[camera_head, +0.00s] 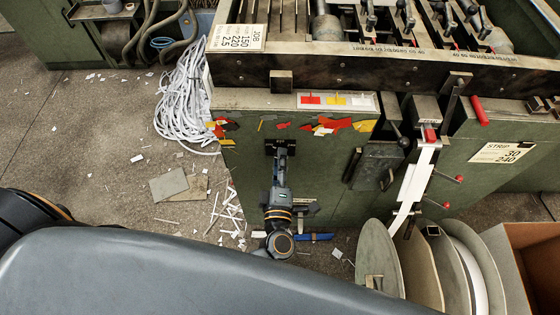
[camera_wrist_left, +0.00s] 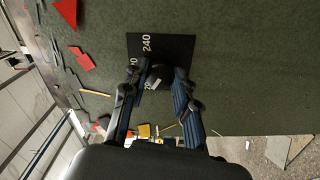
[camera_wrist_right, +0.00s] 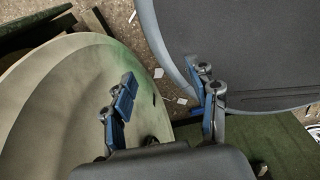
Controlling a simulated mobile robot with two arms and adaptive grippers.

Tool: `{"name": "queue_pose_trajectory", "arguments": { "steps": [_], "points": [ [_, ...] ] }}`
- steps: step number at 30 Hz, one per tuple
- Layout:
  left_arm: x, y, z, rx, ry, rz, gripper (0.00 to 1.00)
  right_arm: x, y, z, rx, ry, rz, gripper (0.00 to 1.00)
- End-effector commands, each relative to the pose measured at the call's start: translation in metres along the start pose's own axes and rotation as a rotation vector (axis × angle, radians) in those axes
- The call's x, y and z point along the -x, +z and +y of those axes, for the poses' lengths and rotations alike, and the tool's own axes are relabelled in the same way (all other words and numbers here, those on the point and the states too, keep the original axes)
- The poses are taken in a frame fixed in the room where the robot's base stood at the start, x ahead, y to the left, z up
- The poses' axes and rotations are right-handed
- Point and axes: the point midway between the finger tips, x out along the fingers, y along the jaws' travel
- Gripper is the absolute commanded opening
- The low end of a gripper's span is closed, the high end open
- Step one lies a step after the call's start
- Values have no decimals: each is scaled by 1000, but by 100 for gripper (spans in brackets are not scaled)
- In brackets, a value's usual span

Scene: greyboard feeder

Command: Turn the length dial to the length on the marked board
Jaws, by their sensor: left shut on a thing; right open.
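The length dial is a black plate (camera_head: 269,147) on the green machine's front, and it shows larger in the left wrist view (camera_wrist_left: 177,46). White numbers stand on it; 240 is readable near its top and others are partly hidden. My left gripper (camera_head: 281,150) is shut on the dial's dark knob (camera_wrist_left: 159,76), with one finger on each side. The knob's pointer cannot be made out. A job card (camera_head: 237,38) reads 150, 220, 2.5. A strip card (camera_head: 503,152) reads 30 and 240. I cannot tell which is the marked board. My right gripper (camera_wrist_right: 168,95) is open and empty.
Large round discs (camera_head: 380,255) stand at the lower right beside a cardboard box (camera_head: 535,250). A white strip (camera_head: 413,185) hangs from the machine. Paper strips (camera_head: 186,105), two flat board pieces (camera_head: 168,184) and scraps lie on the floor at left.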

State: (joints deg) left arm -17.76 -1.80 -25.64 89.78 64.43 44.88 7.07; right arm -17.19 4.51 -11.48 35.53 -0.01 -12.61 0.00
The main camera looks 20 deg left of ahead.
Motion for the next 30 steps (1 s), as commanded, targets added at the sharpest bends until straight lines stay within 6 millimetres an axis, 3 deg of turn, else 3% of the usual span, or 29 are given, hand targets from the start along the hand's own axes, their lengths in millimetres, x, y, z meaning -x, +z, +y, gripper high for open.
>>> {"name": "queue_pose_trajectory", "arguments": {
  "steps": [14, 15, 18, 30],
  "points": [
    [1, 0, -1, 18, -4, 0, 0, -1, 0, 2, 1, 3, 0, 59],
    [1, 0, -2, 18, -4, 0, 31, -1, 0, 2, 1, 3, 0, 59],
    [1, 0, -1, 17, -3, 0, 51, -1, 0, 2, 1, 3, 0, 59],
    [7, 0, -1, 16, -3, -1, 52, -1, 0, 2, 1, 3, 0, 59]
  ]
}}
